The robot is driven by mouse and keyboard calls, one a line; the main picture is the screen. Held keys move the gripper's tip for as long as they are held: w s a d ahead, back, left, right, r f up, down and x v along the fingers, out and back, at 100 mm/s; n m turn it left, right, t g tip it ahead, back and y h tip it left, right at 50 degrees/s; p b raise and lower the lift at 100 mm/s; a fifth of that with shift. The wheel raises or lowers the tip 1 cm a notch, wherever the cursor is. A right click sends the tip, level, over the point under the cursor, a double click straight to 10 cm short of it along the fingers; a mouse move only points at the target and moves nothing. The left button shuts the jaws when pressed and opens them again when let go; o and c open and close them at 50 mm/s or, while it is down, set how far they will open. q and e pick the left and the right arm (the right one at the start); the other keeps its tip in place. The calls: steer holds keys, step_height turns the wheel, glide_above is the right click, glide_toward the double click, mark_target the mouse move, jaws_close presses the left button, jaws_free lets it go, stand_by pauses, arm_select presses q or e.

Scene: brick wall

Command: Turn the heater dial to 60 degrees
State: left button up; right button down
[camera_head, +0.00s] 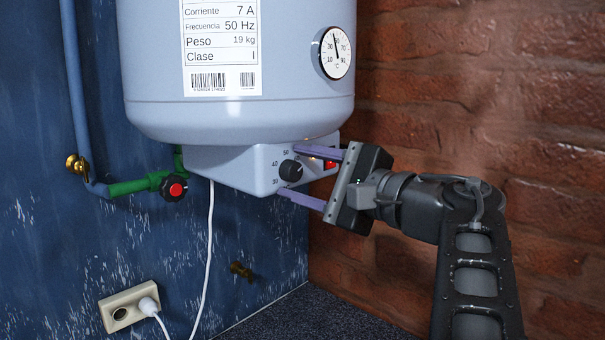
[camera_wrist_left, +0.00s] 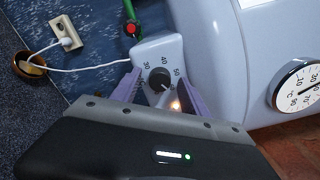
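The heater dial (camera_head: 290,170) is a black round knob on the pale control box under the water heater (camera_head: 235,120). Numbers 30, 40 and 50 show around it; its pointer setting is too small to read surely. My left gripper (camera_head: 287,169) is open, with its two purple fingers above and below the dial in the head view. In the left wrist view the dial (camera_wrist_left: 159,78) lies between the fingers (camera_wrist_left: 157,76), with gaps visible on both sides. My right gripper is in neither view.
A round thermometer (camera_head: 337,53) sits on the tank. A red switch (camera_head: 330,165) and a small glowing light are beside the dial, close to the upper finger. A green valve with red-centred knob (camera_head: 173,188), a white cable and a socket (camera_head: 122,311) are at left. A brick wall stands at right.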

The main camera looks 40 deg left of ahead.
arm_select(q)
steer(key=shift+d, duration=0.1)
steer(key=d+b, duration=0.1)
steer(key=d, duration=0.6)
steer(key=shift+s+d+b, duration=0.3)
steer(key=shift+s+b, duration=0.05)
stand_by(0.3)
